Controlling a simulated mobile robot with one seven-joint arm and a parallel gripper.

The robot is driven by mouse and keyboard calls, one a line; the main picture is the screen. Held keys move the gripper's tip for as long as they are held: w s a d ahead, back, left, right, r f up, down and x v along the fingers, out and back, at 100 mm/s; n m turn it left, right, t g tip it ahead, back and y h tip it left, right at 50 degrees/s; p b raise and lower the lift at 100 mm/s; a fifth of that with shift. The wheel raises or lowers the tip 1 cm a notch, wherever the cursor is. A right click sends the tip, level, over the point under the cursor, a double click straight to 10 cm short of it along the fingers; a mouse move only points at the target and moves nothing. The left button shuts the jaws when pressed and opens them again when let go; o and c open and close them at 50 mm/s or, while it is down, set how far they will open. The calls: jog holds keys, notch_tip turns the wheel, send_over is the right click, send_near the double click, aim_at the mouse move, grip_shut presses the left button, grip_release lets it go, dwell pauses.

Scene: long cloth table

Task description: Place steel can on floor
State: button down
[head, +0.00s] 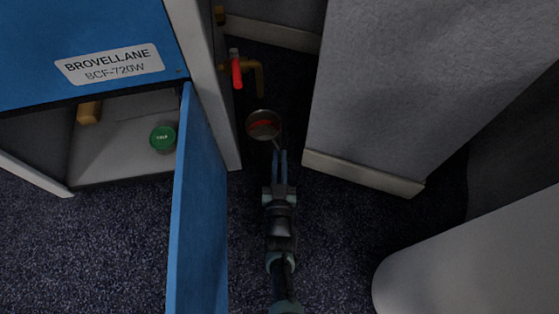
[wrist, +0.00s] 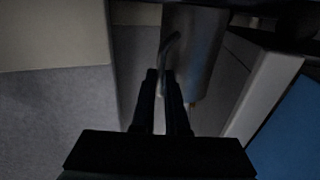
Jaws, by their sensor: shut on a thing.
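The steel can (head: 264,124) is in the gap between the blue cabinet and a grey block, seen from above with a reddish-brown inside. In the wrist view the can (wrist: 203,45) is a grey cylinder with a curved handle. My gripper (head: 279,155) is shut on that handle, on the near side of the can; its fingertips also show in the wrist view (wrist: 160,76). The can looks about upright. The floor (head: 300,235) is dark speckled carpet. I cannot tell whether the can's base touches it.
An open blue door (head: 200,205) stands left of my arm. The cabinet holds a green-lidded item (head: 163,138). A yellow pipe with a red-handled valve (head: 236,72) is just beyond the can. A grey block (head: 390,90) stands close on the right. Carpet is clear nearer me.

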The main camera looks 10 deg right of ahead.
jog(key=shift+w, duration=0.1)
jog(key=shift+f, duration=0.25)
jog(key=shift+f, duration=0.2)
jog(key=c, duration=0.9)
grip_release()
jog(key=shift+f, duration=0.15)
jog(key=shift+r, duration=0.45)
jog(key=p+v, duration=0.2)
jog(key=v, duration=0.4)
jog(key=p+v, duration=0.2)
jog(key=v, duration=0.4)
jog(key=shift+r, duration=0.25)
